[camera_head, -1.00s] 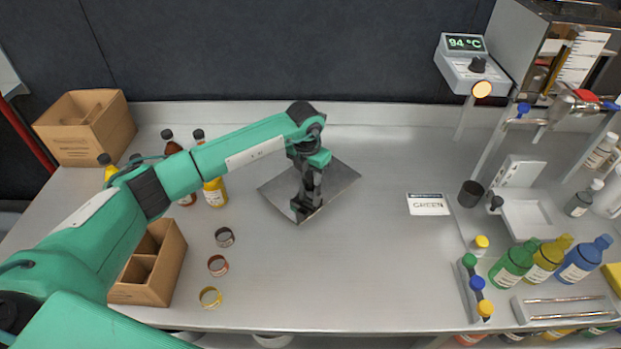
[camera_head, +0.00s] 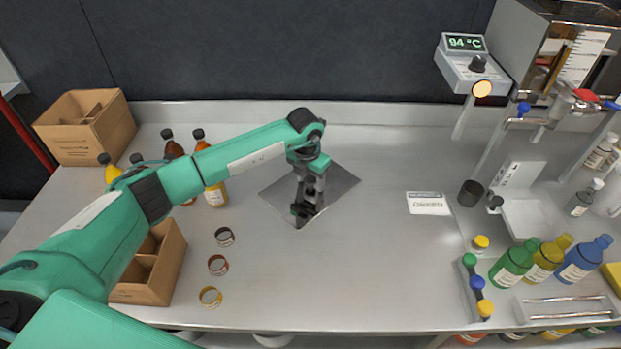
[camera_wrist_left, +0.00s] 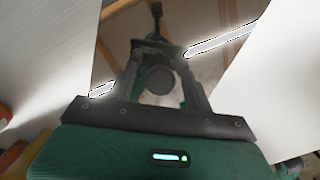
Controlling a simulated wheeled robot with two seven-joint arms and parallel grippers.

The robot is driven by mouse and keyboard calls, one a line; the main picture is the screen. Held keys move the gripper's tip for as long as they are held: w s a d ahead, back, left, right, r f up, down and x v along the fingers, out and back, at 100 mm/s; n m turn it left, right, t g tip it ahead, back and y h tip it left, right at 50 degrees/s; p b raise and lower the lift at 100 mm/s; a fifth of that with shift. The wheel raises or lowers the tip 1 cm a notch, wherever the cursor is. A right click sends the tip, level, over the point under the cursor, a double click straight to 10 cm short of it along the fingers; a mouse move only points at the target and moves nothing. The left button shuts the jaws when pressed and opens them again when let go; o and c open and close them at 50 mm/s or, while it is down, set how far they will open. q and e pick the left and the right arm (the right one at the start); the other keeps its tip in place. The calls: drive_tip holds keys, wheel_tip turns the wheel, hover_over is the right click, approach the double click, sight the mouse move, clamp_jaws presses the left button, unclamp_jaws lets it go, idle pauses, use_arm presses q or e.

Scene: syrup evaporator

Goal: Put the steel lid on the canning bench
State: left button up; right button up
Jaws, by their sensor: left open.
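The steel lid (camera_head: 335,187) is a square, mirror-like plate that appears to lie flat on the steel canning bench (camera_head: 370,270), left of the label card. My left gripper (camera_head: 304,213) points down over the lid and is open. In the left wrist view the lid (camera_wrist_left: 110,50) reflects the gripper. A round grey knob (camera_wrist_left: 160,79) shows between the spread fingers (camera_wrist_left: 160,72); I cannot tell whether they touch it. My right gripper is not in view.
Three rings (camera_head: 218,265) and a divided carton (camera_head: 150,265) are left of the lid, with bottles (camera_head: 214,193) behind my forearm. Bench front and centre are clear.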

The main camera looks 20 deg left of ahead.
sight(307, 182)
use_arm(q)
wheel_tip(307, 182, up, 12)
drive_tip(key=s, duration=0.1)
drive_tip(key=shift+s+a, duration=0.2)
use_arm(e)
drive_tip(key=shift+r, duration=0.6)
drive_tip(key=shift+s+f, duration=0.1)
